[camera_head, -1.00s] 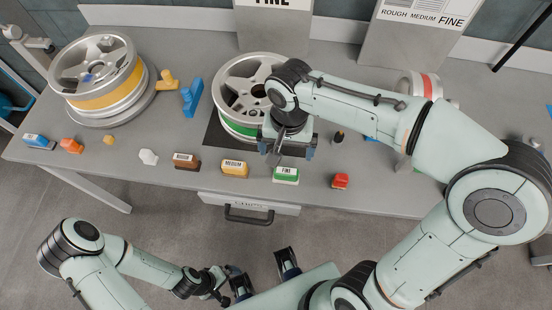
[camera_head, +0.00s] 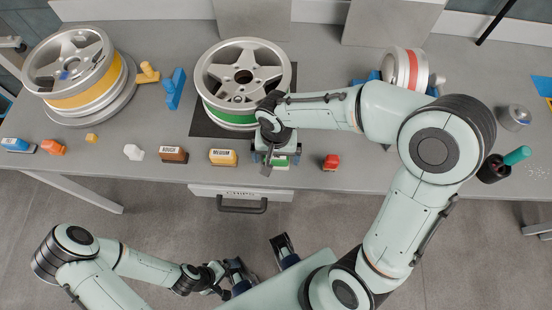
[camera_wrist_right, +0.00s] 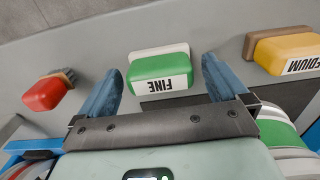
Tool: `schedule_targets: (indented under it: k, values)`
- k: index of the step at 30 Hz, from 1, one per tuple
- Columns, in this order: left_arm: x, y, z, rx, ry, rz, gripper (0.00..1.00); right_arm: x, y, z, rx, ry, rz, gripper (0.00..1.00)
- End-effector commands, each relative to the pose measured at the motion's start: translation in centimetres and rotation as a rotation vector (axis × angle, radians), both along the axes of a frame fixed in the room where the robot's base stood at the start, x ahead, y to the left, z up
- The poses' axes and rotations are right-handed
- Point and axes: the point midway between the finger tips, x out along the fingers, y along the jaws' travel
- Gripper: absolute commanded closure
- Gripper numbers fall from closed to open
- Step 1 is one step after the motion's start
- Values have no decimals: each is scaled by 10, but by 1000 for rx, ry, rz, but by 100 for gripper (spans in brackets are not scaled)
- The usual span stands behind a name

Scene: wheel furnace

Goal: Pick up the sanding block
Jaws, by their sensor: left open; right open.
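The green sanding block labelled FINE (camera_wrist_right: 160,72) has a white base and lies on the bench. In the head view its green edge (camera_head: 281,162) shows partly behind my right gripper (camera_head: 274,158). In the right wrist view, my right gripper (camera_wrist_right: 161,70) is open, with one blue finger on each side of the FINE block. It is not closed on the block, and its exact height above it is unclear. The yellow MEDIUM block (camera_head: 223,157) and brown ROUGH block (camera_head: 174,155) lie to the left. My left gripper (camera_head: 262,257) is open and empty, in front of the bench.
A green-banded wheel (camera_head: 240,75) stands on a dark mat behind the blocks. A yellow-banded wheel (camera_head: 70,65) is at far left. A CHIPS drawer (camera_head: 240,197) is below the bench edge.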

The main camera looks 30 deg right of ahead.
Motion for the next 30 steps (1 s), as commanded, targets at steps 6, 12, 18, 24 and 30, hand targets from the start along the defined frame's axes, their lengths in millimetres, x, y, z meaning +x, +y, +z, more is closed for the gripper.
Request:
schedule_targets:
  k: [6, 12, 18, 24, 30]
  values:
    - [0, 0, 0, 0, 0, 0, 0, 0, 0, -1, 0, -1, -1, 0]
    - [0, 0, 0, 0, 0, 0, 0, 0, 0, 0, 0, -1, -1, 56]
    - [0, 0, 0, 0, 0, 0, 0, 0, 0, 0, 0, -1, -1, 57]
    - [0, 0, 1, 0, -1, 0, 0, 1, 0, 7, 0, -4, -1, 57]
    - [2, 0, 6, 0, -2, 0, 0, 1, 0, 35, 1, -6, -1, 57]
